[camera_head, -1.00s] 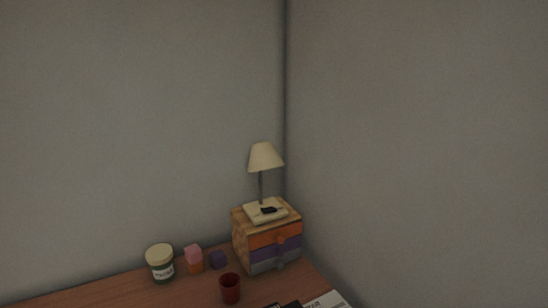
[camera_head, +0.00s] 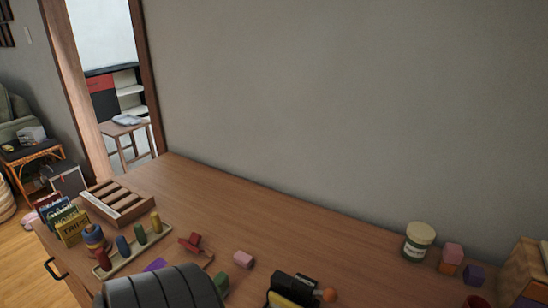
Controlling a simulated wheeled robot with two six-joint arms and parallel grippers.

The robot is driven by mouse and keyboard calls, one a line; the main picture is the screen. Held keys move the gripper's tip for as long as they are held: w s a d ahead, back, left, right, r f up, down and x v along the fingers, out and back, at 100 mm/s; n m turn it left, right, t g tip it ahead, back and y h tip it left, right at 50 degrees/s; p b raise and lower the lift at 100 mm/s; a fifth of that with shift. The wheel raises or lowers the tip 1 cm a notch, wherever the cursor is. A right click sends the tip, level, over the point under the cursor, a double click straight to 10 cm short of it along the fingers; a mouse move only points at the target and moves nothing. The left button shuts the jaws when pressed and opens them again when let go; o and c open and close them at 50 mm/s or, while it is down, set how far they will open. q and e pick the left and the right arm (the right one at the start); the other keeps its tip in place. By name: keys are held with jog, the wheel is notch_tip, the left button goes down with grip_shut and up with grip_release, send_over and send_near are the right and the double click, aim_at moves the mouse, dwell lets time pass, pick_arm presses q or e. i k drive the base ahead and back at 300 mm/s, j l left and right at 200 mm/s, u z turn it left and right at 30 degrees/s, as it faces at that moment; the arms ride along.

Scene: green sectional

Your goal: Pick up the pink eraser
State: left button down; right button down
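A small pink block (camera_head: 243,259), which looks like the pink eraser, lies on the wooden desk top near the lower middle of the head view. It is between a red wooden piece on its left and a black item on its right. Nothing covers it. Neither of my grippers is in view.
The desk (camera_head: 330,235) is clear towards the wall. A wooden sorting tray (camera_head: 117,200), a peg board (camera_head: 130,252) and small books (camera_head: 62,217) are left. A black item (camera_head: 295,287), jar (camera_head: 419,241) and stacked blocks (camera_head: 451,258) are right.

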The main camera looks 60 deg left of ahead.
aim_at(245, 261)
jog(key=u, duration=2.1)
